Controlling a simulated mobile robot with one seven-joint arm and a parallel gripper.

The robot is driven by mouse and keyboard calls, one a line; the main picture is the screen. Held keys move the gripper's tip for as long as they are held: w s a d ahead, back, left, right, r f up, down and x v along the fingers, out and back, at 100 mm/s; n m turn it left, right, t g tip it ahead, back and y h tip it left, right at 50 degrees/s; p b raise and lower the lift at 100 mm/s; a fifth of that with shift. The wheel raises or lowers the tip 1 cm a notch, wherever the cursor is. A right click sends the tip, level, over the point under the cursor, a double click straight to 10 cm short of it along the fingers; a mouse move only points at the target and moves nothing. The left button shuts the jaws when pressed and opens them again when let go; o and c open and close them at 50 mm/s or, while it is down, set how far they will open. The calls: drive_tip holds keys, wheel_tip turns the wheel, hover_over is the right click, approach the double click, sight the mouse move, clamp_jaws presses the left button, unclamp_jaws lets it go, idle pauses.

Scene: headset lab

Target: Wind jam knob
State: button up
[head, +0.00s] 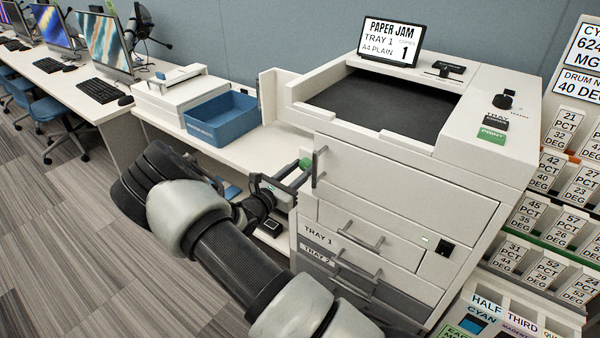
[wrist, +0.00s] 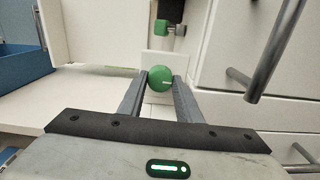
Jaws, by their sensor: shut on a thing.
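The round green knob (wrist: 160,79) sits between the two fingers of my gripper (wrist: 160,92) in the wrist view, in front of a pale plate on the printer's side. My gripper is shut on it, with a finger on each side. In the head view, my gripper (head: 296,182) is at the left side of the printer (head: 400,180), and a green part (head: 305,164) shows at its fingertips. The screen (head: 391,42) on the printer reads "PAPER JAM, TRAY 1".
A second green piece (wrist: 161,27) with a grey end is beyond the knob. A grey bar handle (wrist: 272,52) stands out close at right. A blue bin (head: 222,118) stands on the white bench at left. Labelled racks (head: 550,190) stand right of the printer.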

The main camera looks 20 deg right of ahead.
drive_tip(key=shift+m+b, duration=0.45)
drive_tip(key=shift+m, duration=1.15)
drive_tip(key=o, duration=1)
drive_tip(key=shift+o, duration=0.2)
drive_tip(key=p+v, duration=0.1)
drive_tip(key=v, duration=1.6)
drive_tip(key=shift+a, duration=0.25)
drive_tip(key=shift+s, duration=0.15)
